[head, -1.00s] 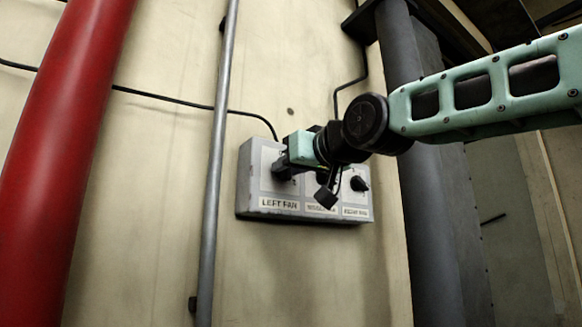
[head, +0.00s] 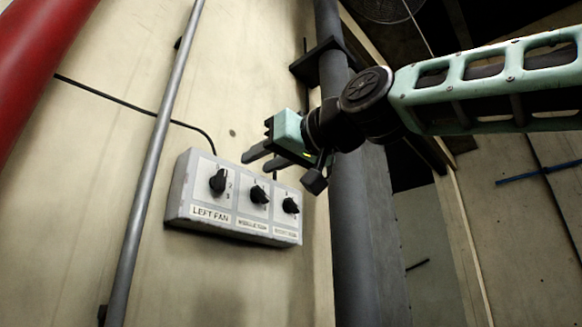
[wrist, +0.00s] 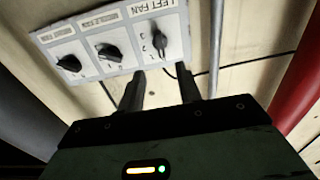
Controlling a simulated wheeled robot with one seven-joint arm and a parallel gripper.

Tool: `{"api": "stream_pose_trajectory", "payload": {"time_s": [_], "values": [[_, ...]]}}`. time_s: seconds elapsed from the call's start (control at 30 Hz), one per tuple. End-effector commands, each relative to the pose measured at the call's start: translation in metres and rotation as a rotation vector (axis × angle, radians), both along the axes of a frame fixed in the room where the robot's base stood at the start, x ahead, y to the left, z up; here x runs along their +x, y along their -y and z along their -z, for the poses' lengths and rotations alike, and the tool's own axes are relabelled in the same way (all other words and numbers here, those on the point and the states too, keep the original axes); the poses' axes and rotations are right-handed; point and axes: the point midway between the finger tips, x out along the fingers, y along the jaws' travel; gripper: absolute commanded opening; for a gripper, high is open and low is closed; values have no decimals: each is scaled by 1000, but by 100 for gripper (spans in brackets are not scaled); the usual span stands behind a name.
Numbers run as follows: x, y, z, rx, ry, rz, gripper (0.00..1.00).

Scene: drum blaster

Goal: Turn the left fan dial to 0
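The left fan dial (head: 217,181) is a black knob on the grey control box, above the LEFT FAN label (head: 209,215). Its narrow end appears to point towards the top of the box, with 2 and 3 readable at its right; I cannot read a 0. The dial also shows upside down in the wrist view (wrist: 159,41). My gripper (head: 252,166) is near the box's top edge, up and right of the dial and apart from it. In the wrist view its two dark fingers (wrist: 161,83) are spread with nothing between them.
The middle dial (head: 259,194) and the right dial (head: 291,205) sit beside it on the box. A grey pipe (head: 155,170) runs left of the box, a red pipe (head: 35,50) farther left. A dark column (head: 350,220) stands at the right. A black cable (head: 150,108) meets the box top.

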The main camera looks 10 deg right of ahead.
Motion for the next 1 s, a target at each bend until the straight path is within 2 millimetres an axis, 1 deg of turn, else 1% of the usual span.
{"api": "stream_pose_trajectory", "payload": {"time_s": [0.03, 0.13, 0.3, 0.4, 1.0], "values": [[-11, 7, 4, 1, 3, 0, 35], [-27, 18, 3, 2, 3, 0, 35], [-43, 29, 3, 0, 2, 1, 35], [-48, 32, 1, -1, 1, 0, 35], [-50, 34, 0, -1, -1, 1, 35]]}}
